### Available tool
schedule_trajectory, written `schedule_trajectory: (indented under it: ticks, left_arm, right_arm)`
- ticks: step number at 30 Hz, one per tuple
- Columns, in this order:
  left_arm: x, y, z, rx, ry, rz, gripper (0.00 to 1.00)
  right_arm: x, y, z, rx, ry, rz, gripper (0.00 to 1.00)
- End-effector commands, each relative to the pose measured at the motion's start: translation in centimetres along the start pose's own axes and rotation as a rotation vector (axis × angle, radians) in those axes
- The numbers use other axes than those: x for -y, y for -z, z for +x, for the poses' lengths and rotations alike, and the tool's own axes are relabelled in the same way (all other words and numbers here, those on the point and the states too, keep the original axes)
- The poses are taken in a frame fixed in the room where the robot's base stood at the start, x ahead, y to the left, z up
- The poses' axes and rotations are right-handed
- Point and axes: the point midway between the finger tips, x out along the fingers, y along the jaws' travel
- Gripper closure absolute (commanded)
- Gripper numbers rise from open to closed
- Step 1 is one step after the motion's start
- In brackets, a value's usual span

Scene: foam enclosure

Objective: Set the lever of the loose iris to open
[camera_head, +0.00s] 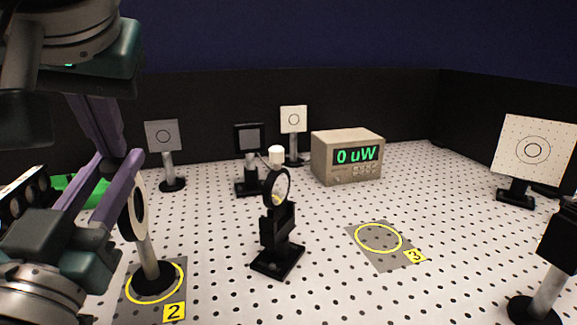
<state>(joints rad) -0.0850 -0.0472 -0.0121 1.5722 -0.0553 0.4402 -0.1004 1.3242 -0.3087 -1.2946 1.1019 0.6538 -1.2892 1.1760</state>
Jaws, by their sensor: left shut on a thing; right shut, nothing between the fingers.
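The loose iris (140,205) appears to be the round disc seen nearly edge-on on a grey post. Its black base stands in the yellow ring of the mat marked 2. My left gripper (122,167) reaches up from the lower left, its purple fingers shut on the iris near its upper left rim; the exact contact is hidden. My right gripper (110,146) comes down from the top left, shut and empty, with its purple fingertips close above the left one's. I cannot make out the lever or its setting; fingers cover that side of the disc.
A lens in a black mount (278,225) stands right of the iris. The mat marked 3 (392,257) is empty. A meter (347,158) reads 0 uW. Target cards stand at the back and right (536,148). A dark post-mounted part (548,275) stands front right. Dark walls enclose the board.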

Motion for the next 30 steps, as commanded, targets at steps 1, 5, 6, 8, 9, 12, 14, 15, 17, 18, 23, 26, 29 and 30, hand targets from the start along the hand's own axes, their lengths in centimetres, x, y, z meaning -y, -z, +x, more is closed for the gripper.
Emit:
schedule_trajectory:
  ticks: [1, 5, 6, 8, 9, 12, 14, 15, 17, 18, 23, 26, 29, 30]
  left_arm:
    - [-0.01, -0.06, -0.03, 0.002, 0.000, 0.000, 1.00]
    - [-0.01, -0.05, -0.02, 0.001, 0.000, 0.000, 1.00]
    - [-0.01, -0.05, -0.02, 0.001, 0.000, 0.000, 1.00]
    - [-0.01, -0.04, -0.02, 0.001, 0.000, 0.000, 1.00]
    - [-0.01, -0.04, -0.01, 0.001, 0.000, 0.000, 1.00]
    - [0.00, -0.02, 0.00, 0.000, 0.000, 0.000, 0.65]
    - [0.00, -0.01, 0.00, 0.000, 0.000, 0.000, 0.59]
    - [0.00, 0.01, 0.00, -0.001, 0.000, 0.000, 0.54]
    - [-0.02, 0.03, 0.01, -0.002, 0.000, -0.001, 0.47]
    - [-0.03, 0.04, 0.01, -0.002, -0.001, -0.001, 0.43]
    - [-0.02, 0.03, 0.01, -0.001, 0.000, -0.001, 0.40]
    - [-0.01, 0.05, 0.03, 0.000, 0.000, -0.001, 0.40]
    - [0.05, 0.27, 0.21, 0.012, 0.000, -0.004, 0.40]
    - [0.10, 0.43, 0.36, 0.023, 0.000, -0.007, 0.40]
  right_arm:
    - [-0.18, -0.89, 0.41, 0.008, -0.002, -0.003, 1.00]
    - [-0.20, -0.96, 0.43, 0.001, -0.002, -0.003, 1.00]
    - [-0.21, -0.98, 0.43, 0.002, -0.003, -0.003, 1.00]
    - [-0.21, -1.00, 0.44, 0.002, -0.003, -0.003, 1.00]
    - [-0.21, -1.01, 0.45, 0.003, -0.003, -0.003, 1.00]
    - [-0.21, -1.03, 0.45, 0.004, -0.003, -0.004, 1.00]
    - [-0.20, -1.03, 0.45, 0.004, -0.003, -0.004, 1.00]
    - [-0.20, -1.02, 0.45, 0.004, -0.003, -0.004, 1.00]
    - [-0.18, -1.02, 0.45, 0.003, -0.002, -0.004, 1.00]
    - [-0.17, -1.02, 0.45, 0.003, -0.002, -0.004, 1.00]
    - [-0.14, -1.02, 0.44, 0.003, -0.002, -0.005, 1.00]
    - [-0.11, -0.99, 0.40, 0.003, -0.001, -0.005, 1.00]
    - [0.02, -0.64, -0.03, 0.003, -0.001, -0.005, 1.00]
    - [0.11, -0.37, -0.36, 0.003, -0.001, -0.005, 1.00]
